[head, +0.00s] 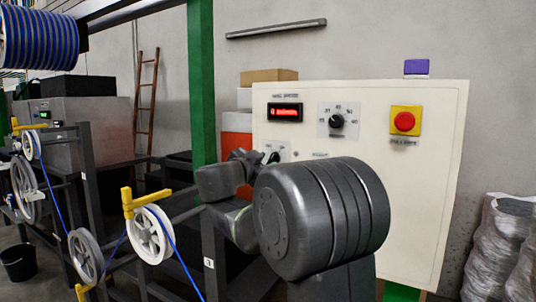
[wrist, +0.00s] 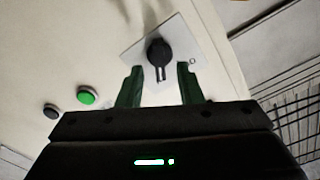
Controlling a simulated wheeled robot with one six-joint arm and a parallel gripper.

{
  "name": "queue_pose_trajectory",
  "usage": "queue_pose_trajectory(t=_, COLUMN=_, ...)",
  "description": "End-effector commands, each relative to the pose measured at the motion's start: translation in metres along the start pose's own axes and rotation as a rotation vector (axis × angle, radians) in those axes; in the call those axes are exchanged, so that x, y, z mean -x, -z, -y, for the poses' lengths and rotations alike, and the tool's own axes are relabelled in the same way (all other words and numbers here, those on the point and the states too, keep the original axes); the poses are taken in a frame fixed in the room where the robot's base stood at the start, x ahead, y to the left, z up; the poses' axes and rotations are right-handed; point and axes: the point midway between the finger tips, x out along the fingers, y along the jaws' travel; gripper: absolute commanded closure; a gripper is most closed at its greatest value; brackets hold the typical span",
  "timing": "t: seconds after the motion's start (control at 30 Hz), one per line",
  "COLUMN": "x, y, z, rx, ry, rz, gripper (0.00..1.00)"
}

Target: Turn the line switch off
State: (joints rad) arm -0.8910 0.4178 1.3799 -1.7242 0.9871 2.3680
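The line switch is a black rotary knob (wrist: 160,52) on a pale square plate, seen at the top middle of the wrist view. Its narrow grip points down the picture, toward my gripper. A small mark like a 0 shows to the right of it. In the head view the switch (head: 273,157) shows low on the left of the cream panel, partly behind my arm. My gripper (wrist: 159,84) is open and empty. Its two green fingers stand apart, to either side below the knob, and do not appear to touch it. In the head view my arm hides much around the gripper.
The cream panel (head: 440,160) also carries a red display (head: 285,112), a dial (head: 337,121) and a red stop button (head: 404,122) on yellow. A green button (wrist: 87,95) and a black button (wrist: 51,110) are left of my fingers. Blue cable runs over pulleys (head: 151,233) at left.

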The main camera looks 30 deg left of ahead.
Motion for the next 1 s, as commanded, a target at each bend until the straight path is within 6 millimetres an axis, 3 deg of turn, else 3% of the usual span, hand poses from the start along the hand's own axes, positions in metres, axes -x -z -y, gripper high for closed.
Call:
queue_pose_trajectory(t=0.2, x=-0.018, y=0.000, z=0.000, rx=0.000, ry=-0.001, rz=0.000, gripper=0.67)
queue_pose_trajectory(t=0.5, x=-0.020, y=0.000, z=0.000, rx=0.000, ry=0.000, rz=0.000, gripper=0.67)
queue_pose_trajectory(t=0.67, x=-0.020, y=0.000, z=0.000, rx=0.000, ry=0.000, rz=0.000, gripper=0.99)
queue_pose_trajectory(t=1.0, x=-0.020, y=-0.002, z=-0.001, rx=0.020, ry=0.001, rz=0.000, gripper=1.00)
